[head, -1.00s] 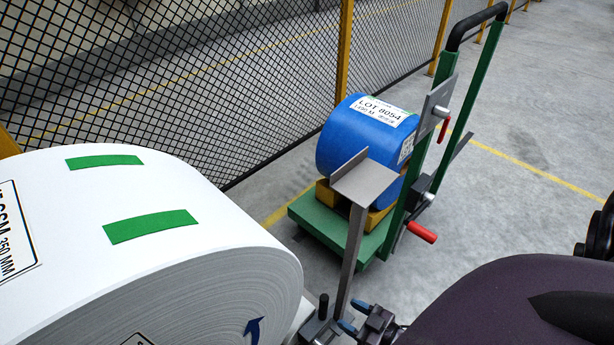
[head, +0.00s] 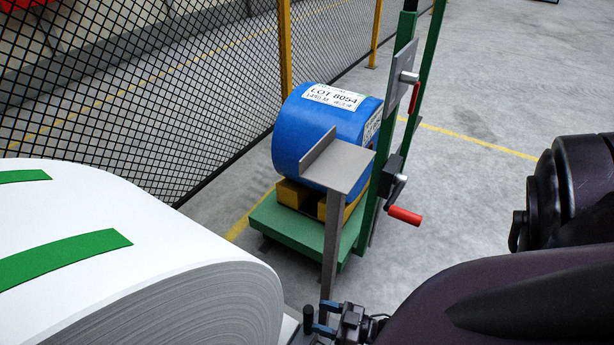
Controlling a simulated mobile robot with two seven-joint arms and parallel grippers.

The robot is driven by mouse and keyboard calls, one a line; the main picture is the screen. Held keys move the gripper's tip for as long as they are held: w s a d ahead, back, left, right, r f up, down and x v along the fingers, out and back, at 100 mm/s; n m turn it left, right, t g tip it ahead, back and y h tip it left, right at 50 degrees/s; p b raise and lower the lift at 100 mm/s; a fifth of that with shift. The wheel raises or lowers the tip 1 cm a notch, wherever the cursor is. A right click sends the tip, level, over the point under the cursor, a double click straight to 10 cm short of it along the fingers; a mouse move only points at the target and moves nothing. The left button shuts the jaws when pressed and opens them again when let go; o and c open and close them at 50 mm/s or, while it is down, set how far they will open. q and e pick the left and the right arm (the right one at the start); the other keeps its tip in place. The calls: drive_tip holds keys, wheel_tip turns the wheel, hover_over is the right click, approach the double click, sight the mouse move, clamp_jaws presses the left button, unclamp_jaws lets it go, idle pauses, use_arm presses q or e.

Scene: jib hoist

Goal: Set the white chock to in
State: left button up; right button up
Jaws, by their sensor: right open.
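A large white roll (head: 150,230) with green tape patches fills the lower left. At the bottom centre, beside the roll's right end, a short upright black peg (head: 308,318) stands by grey metal parts. I cannot tell whether this peg belongs to the white chock; no other part clearly shows as the chock. My right gripper (head: 325,318), with blue fingertips, is open just to the right of the peg. Its fingers point left toward the peg, and contact is unclear. The lower parts there are cut off by the picture edge. My left gripper is not in view.
A grey post with a flat, lipped plate (head: 345,168) rises behind my right gripper. Beyond it, a green cart (head: 290,232) carries a blue roll (head: 318,128) on yellow blocks. A red-handled crank (head: 405,215) sticks out. A mesh fence (head: 150,90) runs behind. Floor at right is clear.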

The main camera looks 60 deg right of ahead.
sight(308, 313)
drive_tip(key=shift+x, duration=2.15)
drive_tip(key=shift+a, duration=0.1)
clamp_jaws()
